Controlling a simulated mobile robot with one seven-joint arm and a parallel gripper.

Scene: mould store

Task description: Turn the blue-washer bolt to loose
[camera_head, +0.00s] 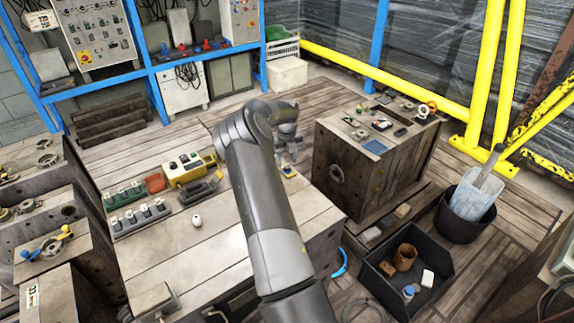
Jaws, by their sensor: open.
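My arm reaches up the middle of the head view, over the wooden bench (205,245). My gripper (288,156) points down at the bench's far right corner and is open, though its fingers are small and partly merge with the background. Just below the fingers is a small fitting (288,171) with blue and yellow on it. It is too small to tell whether it is the blue-washer bolt, or whether the fingers touch it. A blue handle-like part (30,253) and a yellow one (66,231) sit on a block at the left.
Switch boxes (140,217), a yellow control box (188,168) and a white knob (197,220) stand on the bench. A large wooden block (345,165) with small parts on top stands to the right. A black bin (408,275) lies on the floor at lower right.

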